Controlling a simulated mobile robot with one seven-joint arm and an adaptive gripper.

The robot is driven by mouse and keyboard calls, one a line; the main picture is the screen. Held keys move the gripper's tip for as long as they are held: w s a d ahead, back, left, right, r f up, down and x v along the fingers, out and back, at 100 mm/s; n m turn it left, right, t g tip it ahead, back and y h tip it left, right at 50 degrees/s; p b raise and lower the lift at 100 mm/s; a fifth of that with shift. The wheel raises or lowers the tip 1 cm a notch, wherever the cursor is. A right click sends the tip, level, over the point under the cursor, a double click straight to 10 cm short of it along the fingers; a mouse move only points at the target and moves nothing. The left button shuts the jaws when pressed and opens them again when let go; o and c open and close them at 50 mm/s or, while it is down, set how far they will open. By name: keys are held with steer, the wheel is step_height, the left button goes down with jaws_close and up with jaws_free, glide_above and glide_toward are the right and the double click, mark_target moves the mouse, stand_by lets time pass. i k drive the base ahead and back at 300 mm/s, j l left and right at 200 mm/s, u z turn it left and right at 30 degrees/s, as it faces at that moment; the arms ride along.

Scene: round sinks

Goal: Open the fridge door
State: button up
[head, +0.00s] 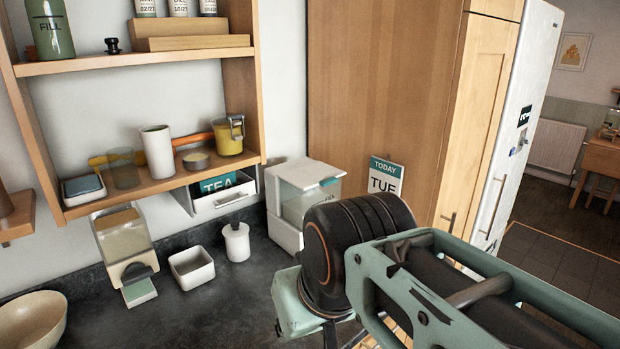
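The white fridge (523,95) stands at the right, seen at a steep angle beside a wooden cabinet. A long vertical metal handle (495,206) is on its front. Magnets or notes are stuck on the door. The door looks shut. My pale green arm crosses the lower right, in front of the cabinet and over the counter, and hides the fridge's lower part. My gripper's fingers do not show, so I cannot see what they hold or where they are relative to the handle.
The tall wooden cabinet (382,85) stands left of the fridge. The dark counter (205,312) holds a white bin (192,267), a white jar (236,242) and a white box appliance (300,192). Wooden shelves (165,184) hang above. Open floor (570,262) lies right of the fridge.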

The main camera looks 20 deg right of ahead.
mark_target(541, 23)
steer(key=i+l, duration=0.1)
steer(key=l, duration=0.3)
steer(key=i+l, duration=0.1)
steer(key=l, duration=0.7)
steer(key=i+l, duration=0.15)
steer(key=l, duration=0.25)
steer(key=i+l+z, duration=0.1)
steer(key=l, duration=0.3)
steer(key=i+l, duration=0.1)
steer(key=l, duration=0.3)
